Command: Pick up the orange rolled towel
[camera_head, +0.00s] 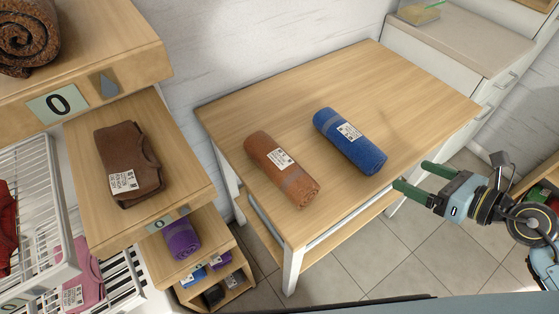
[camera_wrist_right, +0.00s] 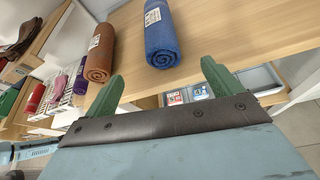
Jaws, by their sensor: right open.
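The orange rolled towel (camera_head: 283,170) lies on the wooden table with a white label on top. It also shows in the right wrist view (camera_wrist_right: 100,52), left of the blue towel. My right gripper (camera_head: 413,177) is off the table's right front edge. Its green fingers (camera_wrist_right: 160,82) are spread apart with nothing between them. The blue towel lies closer to it than the orange one. My left gripper is not in either view.
A blue rolled towel (camera_head: 350,142) lies on the table (camera_head: 330,95) to the right of the orange one. Wooden shelves (camera_head: 85,130) with a folded brown garment (camera_head: 131,165) and a purple roll (camera_head: 181,240) stand at left. A white cabinet (camera_head: 455,70) stands at the back right.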

